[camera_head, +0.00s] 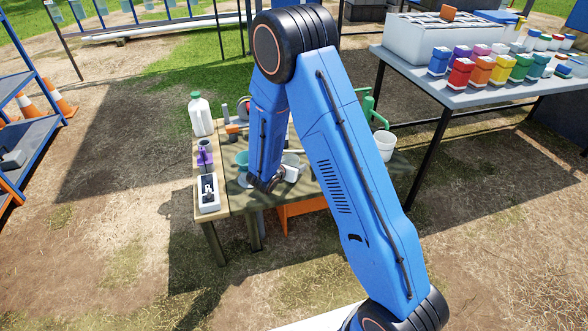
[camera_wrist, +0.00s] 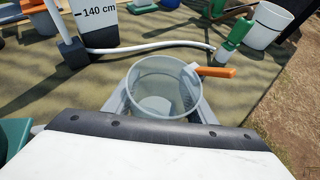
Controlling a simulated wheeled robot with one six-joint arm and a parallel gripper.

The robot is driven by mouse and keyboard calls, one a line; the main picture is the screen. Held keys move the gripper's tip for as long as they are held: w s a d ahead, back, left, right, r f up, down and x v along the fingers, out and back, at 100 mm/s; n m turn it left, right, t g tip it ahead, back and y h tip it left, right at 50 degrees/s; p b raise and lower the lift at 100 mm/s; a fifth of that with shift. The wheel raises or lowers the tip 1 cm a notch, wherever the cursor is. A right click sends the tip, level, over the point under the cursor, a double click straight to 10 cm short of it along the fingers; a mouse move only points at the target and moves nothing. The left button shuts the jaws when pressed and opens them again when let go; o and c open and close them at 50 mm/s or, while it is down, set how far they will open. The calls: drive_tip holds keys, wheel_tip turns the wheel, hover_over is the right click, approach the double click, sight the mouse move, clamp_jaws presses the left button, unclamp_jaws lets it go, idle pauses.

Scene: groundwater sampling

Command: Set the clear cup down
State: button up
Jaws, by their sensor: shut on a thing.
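The clear cup (camera_wrist: 160,88) is an open-topped see-through vessel in the middle of the wrist view. The fingers of my gripper (camera_wrist: 160,108) are on either side of it, shut on it. In the head view, the cup (camera_head: 291,160) shows partly behind my arm, over the work table (camera_head: 233,200). My gripper (camera_head: 288,174) is low over the table there. The cup looks upright. I cannot tell whether its base touches the table. A white piece with an orange handle (camera_wrist: 218,72) overlaps the cup's right rim in the wrist view; contact is unclear.
A teal container (camera_head: 242,158) stands left of my gripper. A white jug (camera_head: 200,115), a purple holder (camera_head: 205,152) and a white device (camera_head: 208,192) line the left side. A white bucket (camera_head: 384,145) stands right. A white hose (camera_wrist: 150,48) runs behind the cup.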

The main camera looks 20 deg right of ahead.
drive_tip(key=shift+f, duration=0.85)
drive_tip(key=shift+f, duration=0.1)
drive_tip(key=o, duration=1.1)
drive_tip(key=shift+o, duration=0.2)
